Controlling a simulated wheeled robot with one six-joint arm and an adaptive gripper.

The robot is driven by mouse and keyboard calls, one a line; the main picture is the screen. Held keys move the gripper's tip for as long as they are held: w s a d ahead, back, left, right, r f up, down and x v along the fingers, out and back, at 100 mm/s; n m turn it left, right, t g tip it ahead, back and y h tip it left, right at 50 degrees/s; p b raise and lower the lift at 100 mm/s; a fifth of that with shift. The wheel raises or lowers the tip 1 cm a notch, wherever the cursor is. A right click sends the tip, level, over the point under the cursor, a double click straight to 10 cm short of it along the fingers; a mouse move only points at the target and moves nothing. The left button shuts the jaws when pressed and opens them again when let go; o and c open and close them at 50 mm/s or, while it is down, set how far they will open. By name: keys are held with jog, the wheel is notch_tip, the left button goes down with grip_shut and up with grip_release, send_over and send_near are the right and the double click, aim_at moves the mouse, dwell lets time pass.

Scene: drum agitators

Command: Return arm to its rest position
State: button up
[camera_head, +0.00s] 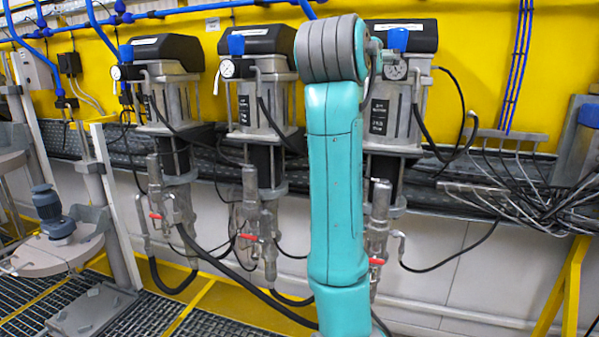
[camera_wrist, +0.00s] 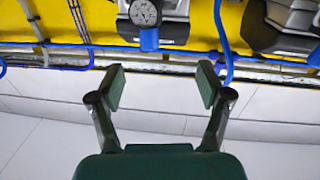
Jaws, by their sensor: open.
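My arm, teal with a grey joint at its top, stands upright in front of the right-hand pump in the head view. My gripper (camera_wrist: 162,88) shows in the wrist view, with its two fingers spread wide apart and nothing between them. Beyond the fingers are a yellow panel (camera_wrist: 85,18), a round gauge (camera_wrist: 144,12) with a blue knob (camera_wrist: 149,40) and a white wall (camera_wrist: 150,125). The gripper does not show in the head view.
Three pumps with black tops stand along the wall: left (camera_head: 166,48), middle (camera_head: 256,40) and right (camera_head: 409,36). Red valve handles (camera_head: 247,237) and black hoses (camera_head: 175,288) hang below. A drum agitator (camera_head: 55,225) is at left, and bundled cables (camera_head: 510,190) at right.

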notch_tip(320, 180, down, 32)
jog(key=w+r+n+y, duration=0.1)
jog(key=w+n+y, duration=0.1)
jog(key=n+y, duration=0.15)
jog(key=s+d+f+n+y, duration=0.1)
jog(key=s+f, duration=0.5)
jog(key=f, duration=0.6)
jog(key=s+d+f+n+y, duration=0.1)
jog(key=s+f+n+y, duration=0.1)
jog(key=s+f, duration=0.8)
jog(key=s+d+f+g+y, duration=0.1)
jog(key=s+f, duration=0.7)
jog(key=s, duration=0.2)
jog(key=s+d+f, duration=0.1)
jog(key=s+f, duration=0.7)
jog(key=s, duration=0.3)
jog(key=s+d+r+m, duration=0.1)
jog(key=s+r, duration=0.1)
jog(key=s, duration=1)
jog(key=s+r+m, duration=0.1)
jog(key=s+r, duration=0.2)
jog(key=s, duration=0.9)
jog(key=shift+d+g, duration=0.4)
